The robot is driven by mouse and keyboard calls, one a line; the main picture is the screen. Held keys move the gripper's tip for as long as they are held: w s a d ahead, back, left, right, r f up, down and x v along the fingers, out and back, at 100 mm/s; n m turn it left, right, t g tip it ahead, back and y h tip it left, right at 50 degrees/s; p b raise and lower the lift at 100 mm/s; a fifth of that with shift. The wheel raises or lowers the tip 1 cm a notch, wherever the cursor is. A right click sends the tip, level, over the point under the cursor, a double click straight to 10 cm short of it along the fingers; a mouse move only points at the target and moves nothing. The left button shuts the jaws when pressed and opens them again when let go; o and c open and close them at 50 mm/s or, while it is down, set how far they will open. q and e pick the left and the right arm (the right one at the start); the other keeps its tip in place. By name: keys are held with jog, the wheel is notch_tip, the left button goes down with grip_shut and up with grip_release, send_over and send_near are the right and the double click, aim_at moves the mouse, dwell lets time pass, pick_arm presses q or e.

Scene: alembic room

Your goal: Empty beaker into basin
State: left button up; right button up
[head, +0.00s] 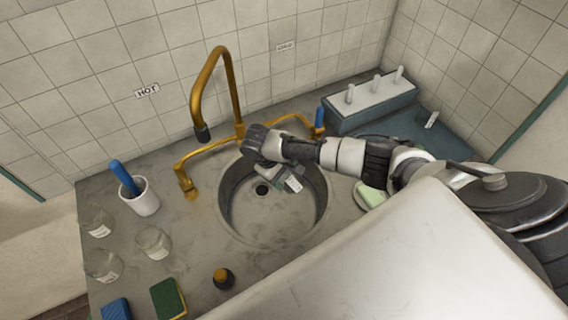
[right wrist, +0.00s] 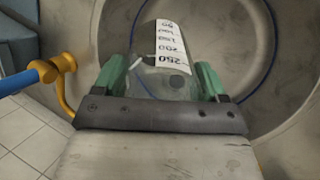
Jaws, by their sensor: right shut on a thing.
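The basin (head: 243,211) is a round metal sink set in the grey counter, with a dark drain near its middle. My right gripper (head: 277,180) reaches over it from the right, its green fingers showing in the right wrist view (right wrist: 168,80). It is shut on the clear glass beaker (head: 292,185), which has a white label with printed numbers, read upside down in the right wrist view (right wrist: 158,80). The beaker is above the basin and looks tipped over. I cannot tell whether anything is in it. My left gripper is not in view.
A brass faucet (head: 240,132) arches behind the basin. A white pot (head: 145,199) with a blue-handled tool and several glass beakers (head: 154,241) stand left. A green sponge (head: 168,298) and orange-capped bottle (head: 223,278) lie in front. A rack (head: 372,103) stands back right.

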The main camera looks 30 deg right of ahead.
jog(key=shift+r+g+h, duration=0.35)
jog(key=shift+g+h, duration=0.05)
jog(key=shift+h, duration=0.3)
jog(key=shift+d, duration=0.1)
jog(key=shift+h, duration=0.5)
jog(key=shift+s+r+g+h, duration=0.1)
jog(key=shift+g+h, duration=0.6)
jog(key=shift+h, duration=0.4)
jog(key=shift+d, duration=0.1)
